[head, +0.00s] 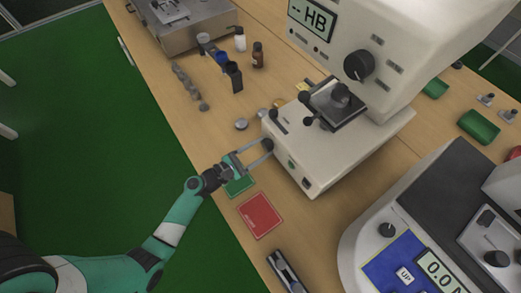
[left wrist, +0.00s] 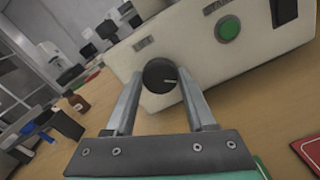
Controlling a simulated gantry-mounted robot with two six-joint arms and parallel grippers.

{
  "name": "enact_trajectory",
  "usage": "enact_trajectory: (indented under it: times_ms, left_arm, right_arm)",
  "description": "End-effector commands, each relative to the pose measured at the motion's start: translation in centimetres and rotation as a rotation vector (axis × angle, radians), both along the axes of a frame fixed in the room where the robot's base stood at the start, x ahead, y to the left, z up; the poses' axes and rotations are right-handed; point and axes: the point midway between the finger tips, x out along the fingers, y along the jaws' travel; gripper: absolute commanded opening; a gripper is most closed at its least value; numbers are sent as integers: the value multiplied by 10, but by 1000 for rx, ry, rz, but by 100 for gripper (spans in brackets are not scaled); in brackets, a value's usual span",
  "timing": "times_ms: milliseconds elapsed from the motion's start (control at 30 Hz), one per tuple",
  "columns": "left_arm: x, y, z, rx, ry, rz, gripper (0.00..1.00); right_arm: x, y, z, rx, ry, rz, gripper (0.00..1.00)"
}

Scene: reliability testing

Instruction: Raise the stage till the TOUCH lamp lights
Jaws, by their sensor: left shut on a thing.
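A white hardness tester (head: 330,165) stands on the bench, its display (head: 313,18) reading "-- HB". Its dark stage (head: 338,108) sits under the head; I cannot tell the gap above it. My left gripper (head: 262,149) is at the left front of the base, shut on a black knob (head: 267,145). In the left wrist view the knob (left wrist: 159,75) is between the two fingers, its pale pointer line showing. A round green button or lamp (left wrist: 229,28) is to its right; its label is unreadable. I cannot make out a lit TOUCH lamp. My right gripper is not in view.
A red card (head: 261,214) and a green card (head: 240,186) lie near the bench edge. Small bottles (head: 258,55) and several grey weights (head: 187,83) stand behind left. Another instrument (head: 405,215) fills the front right. A black-and-silver tool (head: 284,268) lies in front.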

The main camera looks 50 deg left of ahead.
Motion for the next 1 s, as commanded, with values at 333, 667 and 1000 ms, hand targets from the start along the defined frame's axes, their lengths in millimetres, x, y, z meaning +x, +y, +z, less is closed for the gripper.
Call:
enact_trajectory:
  times_ms: [333, 667, 1000]
  left_arm:
    - [0, -1, -4, 327, -34, 1, 0]
    - [0, -1, -5, 640, -67, 1, 0]
    - [0, -1, -5, 953, -99, 1, 0]
  right_arm:
    - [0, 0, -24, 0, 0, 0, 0]
    - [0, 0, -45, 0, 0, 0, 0]
    - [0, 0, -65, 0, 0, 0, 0]
